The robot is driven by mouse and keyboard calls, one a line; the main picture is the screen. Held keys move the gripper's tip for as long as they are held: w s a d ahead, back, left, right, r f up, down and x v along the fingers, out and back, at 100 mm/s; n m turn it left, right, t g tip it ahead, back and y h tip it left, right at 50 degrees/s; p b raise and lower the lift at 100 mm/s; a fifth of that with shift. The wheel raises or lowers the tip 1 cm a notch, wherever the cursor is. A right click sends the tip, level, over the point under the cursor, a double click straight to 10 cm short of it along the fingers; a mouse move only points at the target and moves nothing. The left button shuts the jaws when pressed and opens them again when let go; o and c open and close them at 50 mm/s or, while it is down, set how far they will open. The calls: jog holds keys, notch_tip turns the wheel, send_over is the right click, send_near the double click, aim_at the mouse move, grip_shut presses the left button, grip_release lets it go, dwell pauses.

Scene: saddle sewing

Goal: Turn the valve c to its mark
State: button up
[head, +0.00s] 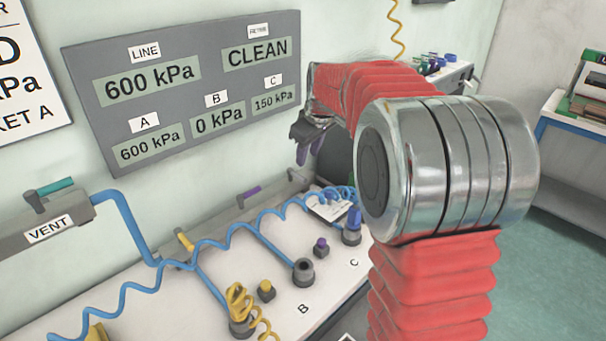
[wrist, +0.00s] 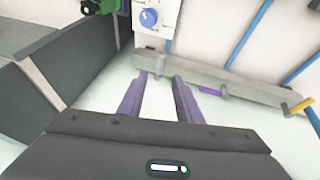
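The display panel (head: 190,88) in the head view reads 150 kPa for C, 0 kPa for B and 600 kPa for A. A grey valve lever (head: 296,176), seemingly valve c, stands at the right end of the wall manifold, just below my gripper (head: 308,150). In the wrist view, my gripper (wrist: 160,75) is open, its two purple fingers apart with nothing clearly held. The tips reach toward the end of the grey manifold (wrist: 240,88). The lever there is hard to make out, and I cannot tell its mark or any contact.
A purple lever (head: 248,193) and a yellow lever (head: 184,240) stand further left. Blue coiled hose (head: 215,243) crosses the white bench (head: 130,300). A dark box (wrist: 25,85) lies left in the wrist view.

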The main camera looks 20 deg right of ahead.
aim_at(302, 177)
jog(key=x, duration=1.1)
jog(key=shift+w+f, duration=0.1)
jog(key=shift+f, duration=0.1)
jog(key=shift+c, duration=0.3)
grip_shut()
jog(key=shift+d, duration=0.2)
